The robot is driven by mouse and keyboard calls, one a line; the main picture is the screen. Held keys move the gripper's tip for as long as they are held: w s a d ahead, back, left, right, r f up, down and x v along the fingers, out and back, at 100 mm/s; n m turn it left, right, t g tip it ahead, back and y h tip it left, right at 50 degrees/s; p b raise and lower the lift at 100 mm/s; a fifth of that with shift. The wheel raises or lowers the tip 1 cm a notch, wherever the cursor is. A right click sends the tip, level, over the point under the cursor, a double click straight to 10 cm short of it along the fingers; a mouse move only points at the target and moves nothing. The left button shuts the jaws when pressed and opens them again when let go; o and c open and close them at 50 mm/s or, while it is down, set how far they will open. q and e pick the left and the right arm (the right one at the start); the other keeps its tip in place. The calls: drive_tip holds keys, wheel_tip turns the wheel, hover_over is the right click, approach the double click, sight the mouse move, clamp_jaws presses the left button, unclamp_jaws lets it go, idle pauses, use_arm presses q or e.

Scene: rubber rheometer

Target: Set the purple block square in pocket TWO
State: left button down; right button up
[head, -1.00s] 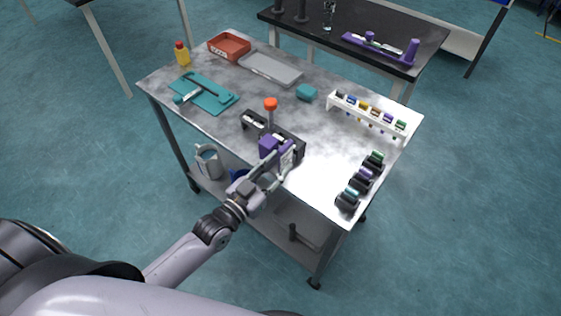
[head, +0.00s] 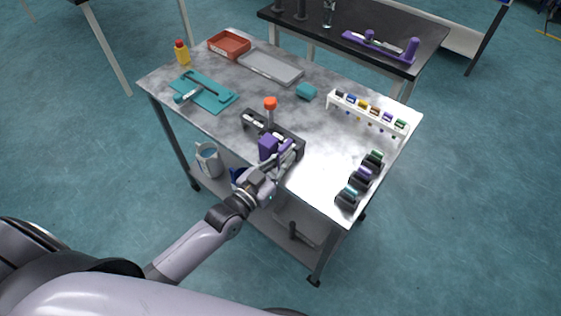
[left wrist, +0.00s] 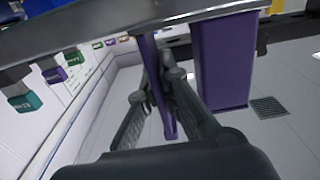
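The purple block (head: 267,147) is at the front side of the dark pocket holder (head: 252,122) on the cart top. In the left wrist view the block shows as a broad purple body (left wrist: 225,62) with a thin purple bar (left wrist: 168,122) beside it. My left gripper (head: 287,152) is at the block's right side in the head view. In the left wrist view its fingers (left wrist: 163,80) close in on both sides of the thin bar. My gripper hides how the block sits, and I cannot read the pocket labels. My right gripper is not in view.
An orange-topped post (head: 270,104) stands right behind the holder. A white rack (head: 368,112) of coloured pieces is at the right, with several dark blocks (head: 361,178) in front. A teal fixture (head: 205,92), grey tray (head: 270,67) and red bin (head: 229,44) lie farther back.

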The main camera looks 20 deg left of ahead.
use_arm(q)
drive_tip(key=shift+r, duration=0.1)
idle(0.5)
drive_tip(key=shift+r, duration=0.5)
wheel_tip(320, 180, up, 19)
drive_tip(key=p, duration=0.2)
drive_tip(key=s+a+f+n+y, duration=0.2)
drive_tip(key=s+f+y, duration=0.1)
drive_tip(key=s, duration=0.4)
drive_tip(key=s+a+f+n+t+y, duration=0.1)
drive_tip(key=s+a+f+n+y, duration=0.1)
drive_tip(key=s, duration=0.4)
drive_tip(key=shift+s+a+f+y, duration=0.35)
drive_tip(key=shift+f+y, duration=0.25)
drive_tip(key=shift+f, duration=0.1)
